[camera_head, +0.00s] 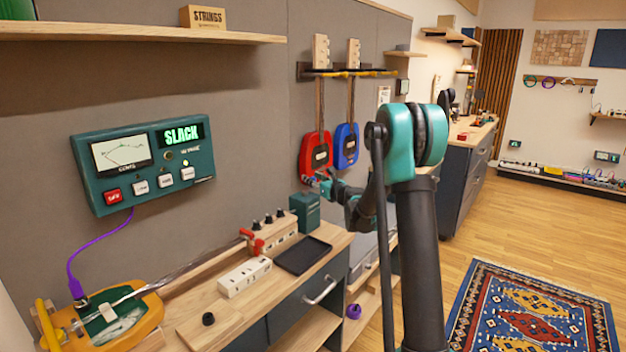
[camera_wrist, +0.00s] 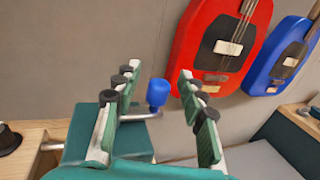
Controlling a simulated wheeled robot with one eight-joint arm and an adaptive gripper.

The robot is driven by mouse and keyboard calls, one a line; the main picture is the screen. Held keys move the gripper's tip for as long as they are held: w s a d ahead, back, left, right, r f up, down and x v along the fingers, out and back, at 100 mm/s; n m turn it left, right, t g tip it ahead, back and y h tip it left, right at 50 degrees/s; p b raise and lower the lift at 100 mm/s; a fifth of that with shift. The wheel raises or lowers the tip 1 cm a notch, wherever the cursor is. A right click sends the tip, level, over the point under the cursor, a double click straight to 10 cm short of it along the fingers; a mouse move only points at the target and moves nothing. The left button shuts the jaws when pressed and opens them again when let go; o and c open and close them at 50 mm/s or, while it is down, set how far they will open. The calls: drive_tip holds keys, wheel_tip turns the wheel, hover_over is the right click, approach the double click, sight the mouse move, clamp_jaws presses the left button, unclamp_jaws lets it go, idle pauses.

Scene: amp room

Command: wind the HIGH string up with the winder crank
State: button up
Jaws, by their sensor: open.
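The instrument with a yellow-orange body (camera_head: 150,305) lies on the bench, its neck running to a wooden headstock block (camera_head: 273,235) with black pegs. A red crank-like piece (camera_head: 252,241) sits at the headstock's near side. My gripper (camera_head: 318,183) is above the teal box, near the hanging red guitar. In the wrist view my gripper (camera_wrist: 152,95) is open, and a blue knob (camera_wrist: 158,92) on a metal rod (camera_wrist: 138,117) shows between the fingers. I cannot tell whether they touch it, or whether it belongs to the winder. The teal tuner panel (camera_head: 150,165) reads SLACK.
A teal box (camera_head: 306,212), black tray (camera_head: 302,255) and white block (camera_head: 245,277) crowd the bench. Red (camera_head: 316,155) and blue (camera_head: 346,147) guitars hang on the wall behind. A shelf (camera_head: 140,30) overhangs the panel. Open floor lies at right, beside the rug (camera_head: 530,310).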

drive_tip(key=shift+w+a, duration=0.1)
drive_tip(key=shift+w, duration=0.05)
drive_tip(key=shift+c, duration=0.5)
clamp_jaws()
drive_tip(key=shift+h, duration=0.3)
drive_tip(key=m+t+h, duration=0.1)
drive_tip(key=m+h, duration=0.1)
drive_tip(key=h, duration=0.1)
drive_tip(key=s+m+t+h, duration=0.1)
drive_tip(key=m+h, duration=0.1)
drive_tip(key=h, duration=0.1)
drive_tip(key=s+d+m+h, duration=0.1)
drive_tip(key=m+h, duration=0.1)
drive_tip(key=h, duration=0.1)
drive_tip(key=shift+s+d+t, duration=0.1)
drive_tip(key=shift+s+t, duration=0.1)
drive_tip(key=shift+t, duration=0.2)
drive_tip(key=m+h, duration=0.2)
drive_tip(key=s+m+g+h, duration=0.1)
drive_tip(key=m+h, duration=0.1)
drive_tip(key=h, duration=0.1)
drive_tip(key=s+m+g+h, duration=0.1)
drive_tip(key=h, duration=0.2)
drive_tip(key=shift+s+d+m, duration=0.1)
drive_tip(key=shift+d+m, duration=0.1)
drive_tip(key=shift+m, duration=0.2)
drive_tip(key=shift+s+h, duration=0.1)
drive_tip(key=shift+h, duration=0.3)
